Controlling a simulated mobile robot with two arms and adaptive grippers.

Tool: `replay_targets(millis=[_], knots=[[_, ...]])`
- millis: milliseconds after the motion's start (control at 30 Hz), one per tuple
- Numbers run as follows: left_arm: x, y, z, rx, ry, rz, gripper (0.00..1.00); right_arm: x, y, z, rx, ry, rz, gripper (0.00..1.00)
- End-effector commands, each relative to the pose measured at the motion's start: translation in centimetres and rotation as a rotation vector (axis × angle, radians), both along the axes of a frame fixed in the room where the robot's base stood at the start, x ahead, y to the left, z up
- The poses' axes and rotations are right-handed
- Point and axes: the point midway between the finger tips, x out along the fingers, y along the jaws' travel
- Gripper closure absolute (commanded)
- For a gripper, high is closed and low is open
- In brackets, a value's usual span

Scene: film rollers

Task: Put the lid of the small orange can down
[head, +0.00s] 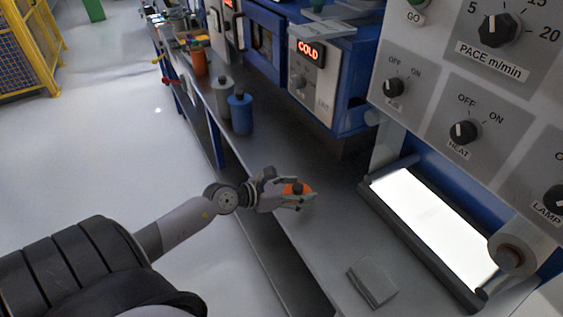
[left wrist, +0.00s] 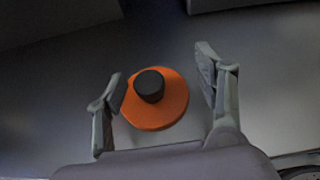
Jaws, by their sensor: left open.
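The orange lid (left wrist: 155,108) is a round orange disc with a dark knob (left wrist: 149,85) on top. In the left wrist view it appears to lie on the grey bench top between the fingers of my left gripper (left wrist: 163,85), with gaps on both sides. In the head view the orange lid (head: 300,187) shows partly behind the fingers of my left gripper (head: 296,194) near the bench's front edge. The gripper is open. An orange can (head: 199,62) stands farther back on the bench. My right gripper is not in view.
A blue can (head: 240,114) and a grey can (head: 221,97) stand behind the gripper. A lit panel (head: 430,225) with a roller is at the right. A small grey block (head: 372,282) lies on the bench in front. Bare bench surrounds the lid.

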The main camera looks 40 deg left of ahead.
Motion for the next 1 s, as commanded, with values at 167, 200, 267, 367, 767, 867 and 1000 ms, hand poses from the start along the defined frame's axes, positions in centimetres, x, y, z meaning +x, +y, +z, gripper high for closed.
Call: replay_targets(millis=[167, 200, 267, 367, 767, 867, 1000], knots=[[-2.7, 1.1, 0.7, 0.003, 0.005, -0.001, 0.37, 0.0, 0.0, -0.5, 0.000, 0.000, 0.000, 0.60], [-3.4, 1.4, 1.1, 0.003, 0.005, -0.002, 0.37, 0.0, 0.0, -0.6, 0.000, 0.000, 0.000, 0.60], [-4.4, 1.8, 1.5, 0.004, 0.005, -0.001, 0.37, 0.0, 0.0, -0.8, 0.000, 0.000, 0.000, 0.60], [-5.9, 2.4, 2.2, 0.002, 0.004, -0.002, 0.37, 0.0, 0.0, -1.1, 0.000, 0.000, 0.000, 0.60], [-9.5, 4.0, 4.1, 0.000, 0.001, 0.000, 0.37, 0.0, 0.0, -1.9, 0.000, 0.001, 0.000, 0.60], [-9.7, 4.1, 4.2, 0.000, 0.001, 0.000, 0.37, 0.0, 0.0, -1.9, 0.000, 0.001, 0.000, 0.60], [-9.7, 4.2, 4.1, -0.009, 0.004, 0.006, 0.37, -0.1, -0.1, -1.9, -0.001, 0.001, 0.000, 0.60]])
